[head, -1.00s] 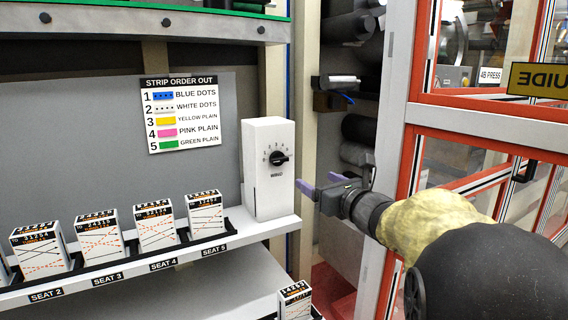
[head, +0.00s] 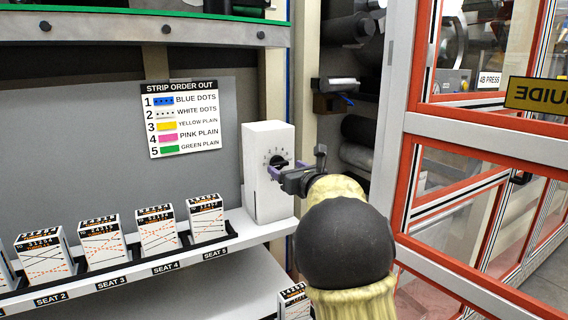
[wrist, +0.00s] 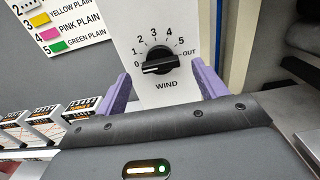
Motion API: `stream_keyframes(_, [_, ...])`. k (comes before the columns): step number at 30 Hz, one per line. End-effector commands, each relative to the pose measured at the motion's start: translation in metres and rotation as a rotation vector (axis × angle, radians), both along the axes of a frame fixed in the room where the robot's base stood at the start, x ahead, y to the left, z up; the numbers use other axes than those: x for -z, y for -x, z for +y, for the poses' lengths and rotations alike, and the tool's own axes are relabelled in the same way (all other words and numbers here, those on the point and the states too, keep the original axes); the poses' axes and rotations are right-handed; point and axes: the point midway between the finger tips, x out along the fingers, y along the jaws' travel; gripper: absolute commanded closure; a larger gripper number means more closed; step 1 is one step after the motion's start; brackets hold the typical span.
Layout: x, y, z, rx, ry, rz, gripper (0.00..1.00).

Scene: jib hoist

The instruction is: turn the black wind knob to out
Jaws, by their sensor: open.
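The black wind knob (wrist: 158,66) is on the front of a white box (head: 266,205). In the wrist view its dial reads 0 to 5 and OUT, with 0 at left and OUT at right. The knob's white mark lies on its left side, toward 0. My gripper (head: 286,168) is in front of the box and partly hides the knob in the head view. In the wrist view its purple fingers stand open, one on each side of the knob, with gaps between them and it. I cannot tell the exact depth between fingertips and knob.
A shelf (head: 150,270) holds several printed card boxes in seats left of the white box. A strip order sign (head: 186,118) is on the grey panel behind. A red-framed guard (head: 398,205) stands at right. Dark rolls (head: 358,130) are stacked behind.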

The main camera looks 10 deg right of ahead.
Motion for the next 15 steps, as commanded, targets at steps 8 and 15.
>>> stream_keyframes(8, [0.0,-0.026,0.008,0.001,0.001,0.001,0.29])
stream_keyframes(15, [0.0,-0.026,0.008,0.001,0.0,0.0,0.29])
